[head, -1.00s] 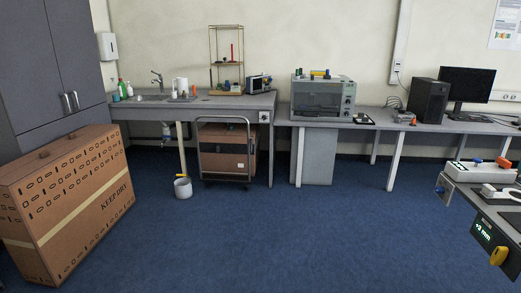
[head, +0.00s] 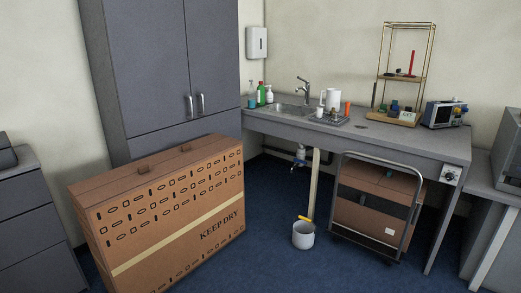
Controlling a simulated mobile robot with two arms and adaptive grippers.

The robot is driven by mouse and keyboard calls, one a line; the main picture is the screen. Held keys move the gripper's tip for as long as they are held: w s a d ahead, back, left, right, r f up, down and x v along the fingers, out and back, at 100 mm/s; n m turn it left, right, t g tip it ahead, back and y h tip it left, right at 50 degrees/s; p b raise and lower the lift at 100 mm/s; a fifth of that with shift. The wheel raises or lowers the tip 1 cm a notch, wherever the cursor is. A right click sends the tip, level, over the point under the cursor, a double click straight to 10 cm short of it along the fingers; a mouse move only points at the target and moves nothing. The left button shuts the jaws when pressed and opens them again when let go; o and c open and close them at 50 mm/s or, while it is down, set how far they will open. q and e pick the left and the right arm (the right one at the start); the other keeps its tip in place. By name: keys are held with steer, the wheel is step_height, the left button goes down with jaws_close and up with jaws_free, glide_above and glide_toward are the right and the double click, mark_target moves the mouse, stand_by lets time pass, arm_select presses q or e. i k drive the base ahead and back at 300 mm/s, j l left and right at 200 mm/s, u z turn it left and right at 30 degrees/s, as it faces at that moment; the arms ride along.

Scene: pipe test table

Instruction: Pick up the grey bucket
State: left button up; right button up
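The grey bucket (head: 303,236) stands upright on the blue floor in the head view, in front of the sink counter. A yellow-orange piece shows at its rim, and a pale wooden handle (head: 313,185) rises at the bucket's back; I cannot tell whether it stands inside or behind. The bucket is between a large cardboard box on the left and a cart on the right. Neither of my grippers is in view.
The large cardboard box (head: 165,215) marked KEEP DRY stands left of the bucket. A cart (head: 405,235) carrying a brown box is close on its right. The sink counter (head: 400,141) overhangs behind. A strip of blue floor (head: 270,268) in front of the bucket is clear.

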mark_target(304, 230)
steer(key=i+j, duration=0.15)
steer(key=i, duration=0.95)
steer(key=i+j, duration=0.1)
steer(key=i, duration=1)
